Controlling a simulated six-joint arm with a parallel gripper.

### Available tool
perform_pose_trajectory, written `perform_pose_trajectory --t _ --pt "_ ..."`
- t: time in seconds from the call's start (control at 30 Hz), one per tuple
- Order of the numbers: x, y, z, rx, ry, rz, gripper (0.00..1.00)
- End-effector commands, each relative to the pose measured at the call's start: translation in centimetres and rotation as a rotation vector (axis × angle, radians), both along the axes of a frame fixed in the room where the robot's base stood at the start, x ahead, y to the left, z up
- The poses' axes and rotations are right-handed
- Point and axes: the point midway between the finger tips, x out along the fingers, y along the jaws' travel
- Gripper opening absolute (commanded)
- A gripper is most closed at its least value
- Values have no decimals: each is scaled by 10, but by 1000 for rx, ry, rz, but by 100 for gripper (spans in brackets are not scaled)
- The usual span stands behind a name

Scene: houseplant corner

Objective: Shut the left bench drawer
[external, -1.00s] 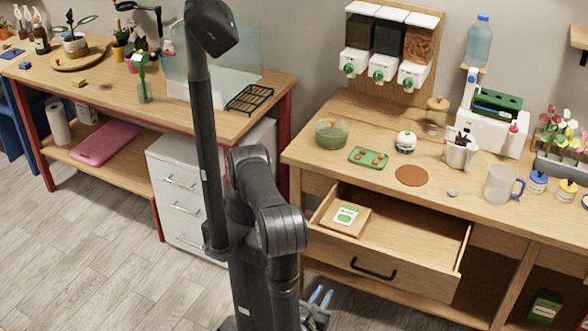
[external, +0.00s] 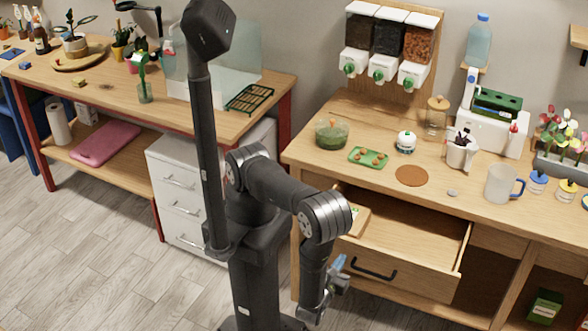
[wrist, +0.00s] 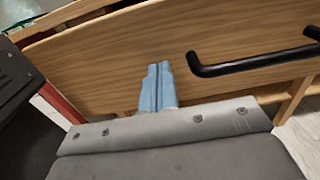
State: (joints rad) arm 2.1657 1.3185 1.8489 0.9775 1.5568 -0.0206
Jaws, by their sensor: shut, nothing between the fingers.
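The left bench drawer (external: 430,225) is pulled out from the wooden bench on the right. Its wooden front also fills much of the wrist view (wrist: 110,65). The black bar handle (external: 372,268) is on the drawer front and shows at the right of the wrist view (wrist: 255,64). My gripper (external: 338,264) has blue fingers, shut together and empty. In the wrist view the fingertips (wrist: 158,67) point at the drawer front, left of the handle. I cannot tell whether they touch it. My arm hides the drawer's left part.
A cardboard packet (external: 360,220) lies in the drawer, partly hidden by my arm. The bench top (external: 330,168) holds a green tray (external: 368,157), a bowl (external: 331,133) and a clear mug (external: 500,184). A white drawer cabinet (external: 178,200) stands left of my arm.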

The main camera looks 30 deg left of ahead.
Motion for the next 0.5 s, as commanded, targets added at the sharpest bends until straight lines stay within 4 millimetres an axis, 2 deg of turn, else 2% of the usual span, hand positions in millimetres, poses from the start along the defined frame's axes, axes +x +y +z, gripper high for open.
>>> perform_pose_trajectory --t 0.37,0.5 --pt "1 0 0 0 0 0 0" --pt "8 0 0 0 0 2 0"
